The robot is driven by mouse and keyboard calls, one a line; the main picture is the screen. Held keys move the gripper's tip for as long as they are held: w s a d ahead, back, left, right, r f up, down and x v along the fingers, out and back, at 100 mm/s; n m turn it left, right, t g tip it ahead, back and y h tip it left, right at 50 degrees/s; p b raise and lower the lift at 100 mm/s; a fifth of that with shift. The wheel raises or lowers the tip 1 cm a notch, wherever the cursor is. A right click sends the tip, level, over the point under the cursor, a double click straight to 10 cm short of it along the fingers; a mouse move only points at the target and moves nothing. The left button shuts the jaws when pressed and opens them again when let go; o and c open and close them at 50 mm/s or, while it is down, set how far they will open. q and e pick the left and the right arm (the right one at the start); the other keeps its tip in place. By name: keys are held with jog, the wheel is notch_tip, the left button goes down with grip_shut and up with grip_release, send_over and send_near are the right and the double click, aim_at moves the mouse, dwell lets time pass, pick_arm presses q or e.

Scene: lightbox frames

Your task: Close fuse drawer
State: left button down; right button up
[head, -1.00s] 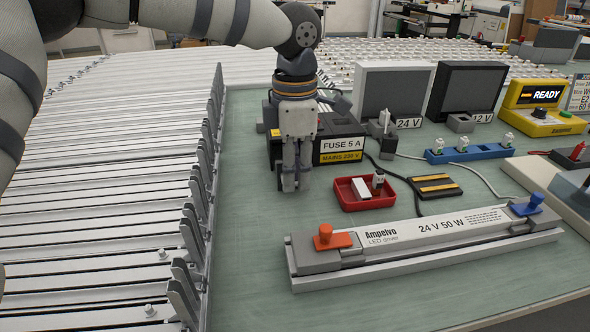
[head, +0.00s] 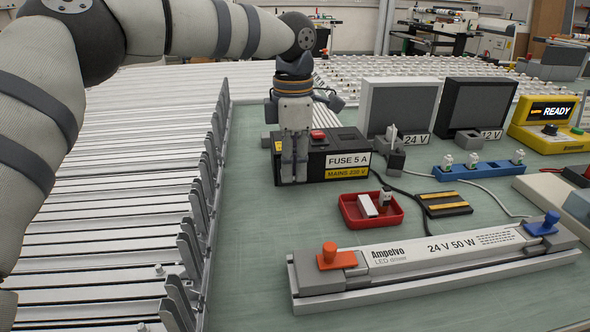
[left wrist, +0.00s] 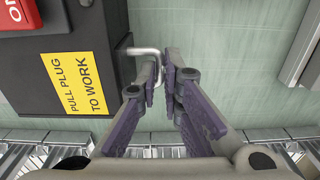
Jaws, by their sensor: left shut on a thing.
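The black fuse box (head: 335,144) stands on the green bench, with a "FUSE 5 A" label and a yellow "MAINS 230 V" label on its front. My left gripper (head: 294,180) points down at the left part of that front and hides what is behind it. In the left wrist view the gripper (left wrist: 160,78) is shut on a pale bent handle (left wrist: 143,51) sticking out of the box's side face. The box's dark top (left wrist: 25,80) shows there too. The fuse drawer itself is mostly hidden; I cannot tell how far out it is. My right gripper is out of view.
A red tray (head: 352,218) with small parts and a black-yellow pad (head: 443,204) lie to the right. A long LED driver (head: 430,250) lies in front. Grey screens stand behind right. Metal rails (head: 110,190) fill the left. Bench around the gripper's front is clear.

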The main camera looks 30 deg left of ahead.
pick_arm(q)
jog(key=c, duration=2)
grip_release()
jog(key=shift+w+a, duration=0.2)
jog(key=shift+w, duration=0.1)
notch_tip(320, 180, up, 12)
jog(key=shift+s, duration=0.1)
